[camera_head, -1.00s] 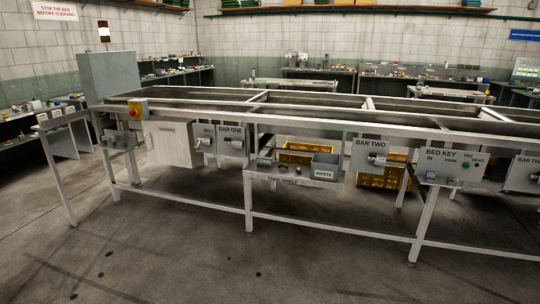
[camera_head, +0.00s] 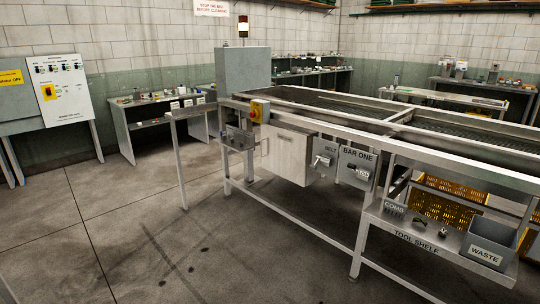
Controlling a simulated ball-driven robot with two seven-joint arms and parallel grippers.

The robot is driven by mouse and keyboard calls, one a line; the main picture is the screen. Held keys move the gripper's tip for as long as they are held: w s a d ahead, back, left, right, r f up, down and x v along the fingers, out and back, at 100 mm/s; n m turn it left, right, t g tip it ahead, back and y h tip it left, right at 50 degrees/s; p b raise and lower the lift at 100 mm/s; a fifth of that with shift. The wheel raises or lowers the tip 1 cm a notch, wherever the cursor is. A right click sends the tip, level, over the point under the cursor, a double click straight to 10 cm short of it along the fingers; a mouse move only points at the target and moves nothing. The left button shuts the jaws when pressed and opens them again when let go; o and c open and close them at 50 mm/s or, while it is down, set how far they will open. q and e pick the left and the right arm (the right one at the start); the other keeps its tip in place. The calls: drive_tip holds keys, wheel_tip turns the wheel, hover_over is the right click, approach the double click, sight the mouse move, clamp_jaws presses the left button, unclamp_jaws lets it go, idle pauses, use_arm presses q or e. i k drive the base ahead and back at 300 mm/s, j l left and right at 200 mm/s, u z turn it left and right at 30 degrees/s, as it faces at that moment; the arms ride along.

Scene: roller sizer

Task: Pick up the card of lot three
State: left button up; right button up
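Neither of my grippers is in view. I cannot make out a card marked lot three. Several small pale pieces (camera_head: 188,103) stand in a row on the narrow shelf (camera_head: 192,111) at the left end of the roller sizer. They may be cards, but their markings are too small to read. Small items also sit on a lower ledge (camera_head: 238,143) below the yellow box with the red button (camera_head: 259,111); I cannot tell what they are.
The sizer frame (camera_head: 330,122) runs from the centre to the right. A tool shelf (camera_head: 410,238) with a waste bin (camera_head: 488,243) juts out at the right. A side bench (camera_head: 133,118) and a control panel (camera_head: 62,90) stand at the left. The floor (camera_head: 130,220) in front is clear.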

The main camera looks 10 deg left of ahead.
sight(173, 106)
drive_tip(key=i+j+u, duration=0.1)
drive_tip(key=i+u, duration=0.9)
drive_tip(key=i, duration=1.35)
drive_tip(key=i+j, duration=0.1)
drive_tip(key=i, duration=0.3)
drive_tip(key=i+j+z, duration=0.15)
drive_tip(key=i, duration=0.7)
drive_tip(key=j+z, duration=0.05)
